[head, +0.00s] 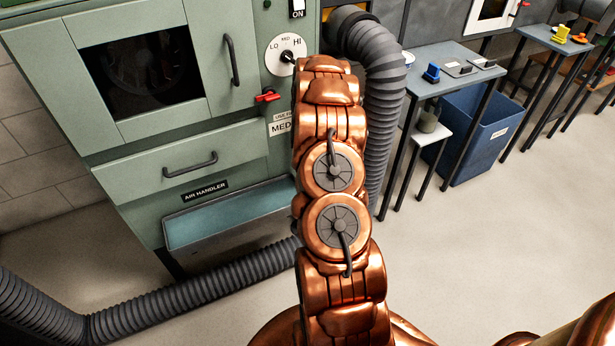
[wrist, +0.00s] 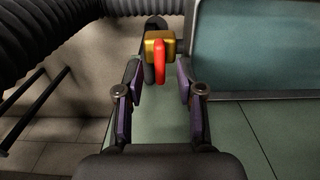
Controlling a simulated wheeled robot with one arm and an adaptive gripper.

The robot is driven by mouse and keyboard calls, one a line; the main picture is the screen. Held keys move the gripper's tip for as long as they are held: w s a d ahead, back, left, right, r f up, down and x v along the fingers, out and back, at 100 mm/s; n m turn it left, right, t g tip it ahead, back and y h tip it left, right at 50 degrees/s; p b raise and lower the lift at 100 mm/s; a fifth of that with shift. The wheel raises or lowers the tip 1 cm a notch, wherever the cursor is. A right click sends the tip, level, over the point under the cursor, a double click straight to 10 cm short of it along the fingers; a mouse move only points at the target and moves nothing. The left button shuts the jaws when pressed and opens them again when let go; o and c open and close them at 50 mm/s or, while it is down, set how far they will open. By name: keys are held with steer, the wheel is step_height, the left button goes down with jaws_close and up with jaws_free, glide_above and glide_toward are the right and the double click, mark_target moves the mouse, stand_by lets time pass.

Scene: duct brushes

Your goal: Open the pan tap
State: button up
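The tap, a brass block (wrist: 155,36) with a red lever (wrist: 160,66), shows at the upper middle of the wrist view. Its lever points down in that picture, toward my gripper. My gripper (wrist: 160,78) is open and empty, one finger on each side of the lever. I cannot tell whether a finger touches it. The teal pan (head: 235,238) sits under the air handler in the head view; it also shows at the right of the wrist view (wrist: 255,50). In the head view my arm hides my gripper and the tap.
The green air handler (head: 140,155) has a dial (head: 286,50) and another red handle (head: 267,97). A grey ribbed duct (head: 190,290) crosses the floor; a ribbed duct (wrist: 45,35) also shows close by in the wrist view. Side tables (head: 445,70) and a blue bin (head: 475,135) stand right.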

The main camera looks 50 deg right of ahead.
step_height(320, 180, up, 11)
stand_by(0.4)
stand_by(0.4)
